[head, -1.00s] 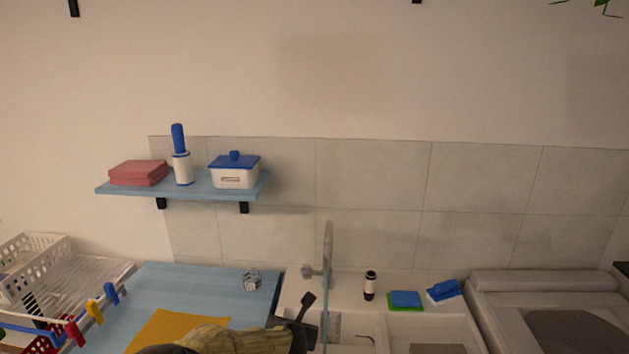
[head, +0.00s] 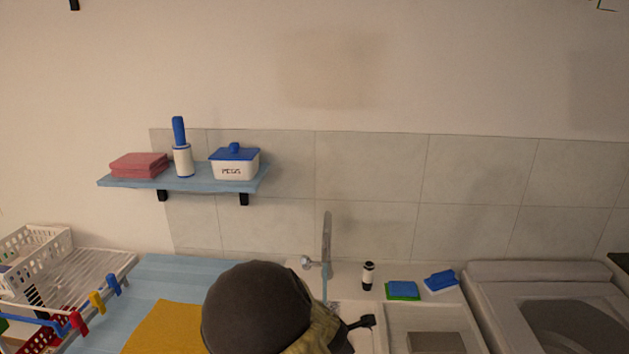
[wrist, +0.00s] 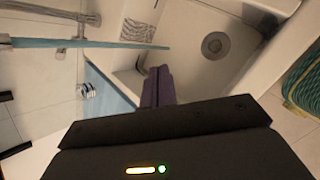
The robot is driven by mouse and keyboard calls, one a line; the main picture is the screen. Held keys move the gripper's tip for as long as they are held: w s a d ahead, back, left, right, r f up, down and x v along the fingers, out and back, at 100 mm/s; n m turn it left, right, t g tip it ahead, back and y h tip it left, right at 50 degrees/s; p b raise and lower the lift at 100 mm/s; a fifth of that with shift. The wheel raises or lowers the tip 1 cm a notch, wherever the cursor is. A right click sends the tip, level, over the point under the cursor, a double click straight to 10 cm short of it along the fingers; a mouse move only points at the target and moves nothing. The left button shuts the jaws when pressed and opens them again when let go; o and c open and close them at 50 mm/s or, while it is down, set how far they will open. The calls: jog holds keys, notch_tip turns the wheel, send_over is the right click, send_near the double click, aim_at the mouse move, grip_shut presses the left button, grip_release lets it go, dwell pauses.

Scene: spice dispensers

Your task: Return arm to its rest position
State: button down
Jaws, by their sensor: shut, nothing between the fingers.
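My gripper (wrist: 157,88) shows in the wrist view, its purple fingers together with nothing between them. It is over the edge of the white sink (wrist: 195,70), with the drain (wrist: 215,44) beyond the fingertips to the right. In the head view, my arm's dark rounded link covers the lower middle of the picture. The fingers cannot be made out there.
A tap (head: 326,240) with a thin blue stream below it stands behind the sink. A shelf (head: 205,183) holds pink cloths, a roller and a pegs box (head: 234,163).

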jog(key=s+d+r+m+g, duration=0.2)
jog(key=s+d+r+m, duration=0.2)
jog(key=s+m, duration=0.6)
jog(key=s+d+r+m+g+y, duration=0.1)
jog(key=s+d+r+m+g, duration=0.2)
jog(key=s+d+m, duration=0.3)
jog(key=s+m, duration=0.3)
jog(key=m, duration=0.4)
jog(key=shift+s+r+m+y, duration=0.3)
jog(key=shift+s+r+m, duration=0.05)
jog(key=shift+m, duration=0.05)
jog(key=shift+d, duration=0.1)
